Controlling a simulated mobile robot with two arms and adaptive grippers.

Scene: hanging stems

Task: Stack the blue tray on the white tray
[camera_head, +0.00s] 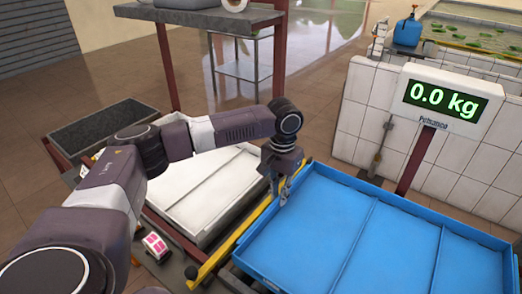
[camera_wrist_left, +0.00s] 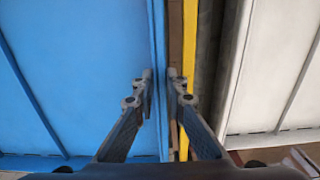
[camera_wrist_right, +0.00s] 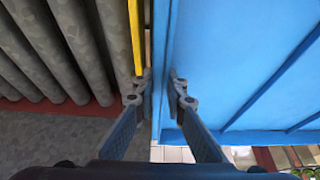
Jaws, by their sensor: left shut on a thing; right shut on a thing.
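The blue tray (camera_head: 400,245) is a wide, shallow, empty tray with divider ridges, at the lower right of the head view. The white tray (camera_head: 208,190) lies to its left, partly hidden behind my left arm. My left gripper (camera_head: 284,196) is at the blue tray's left edge. In the left wrist view its fingers (camera_wrist_left: 160,82) are closed on the side wall of the blue tray (camera_wrist_left: 85,80). My right gripper (camera_wrist_right: 162,85) is closed on another wall of the blue tray (camera_wrist_right: 235,60) and is outside the head view. I cannot tell whether the tray is lifted.
A yellow rail (camera_head: 235,240) runs between the trays. Grey rollers (camera_wrist_right: 60,45) lie beside the blue tray in the right wrist view. A scale display (camera_head: 443,100) reading 0.0 kg stands behind the blue tray. A grey bin (camera_head: 103,125) is at the left.

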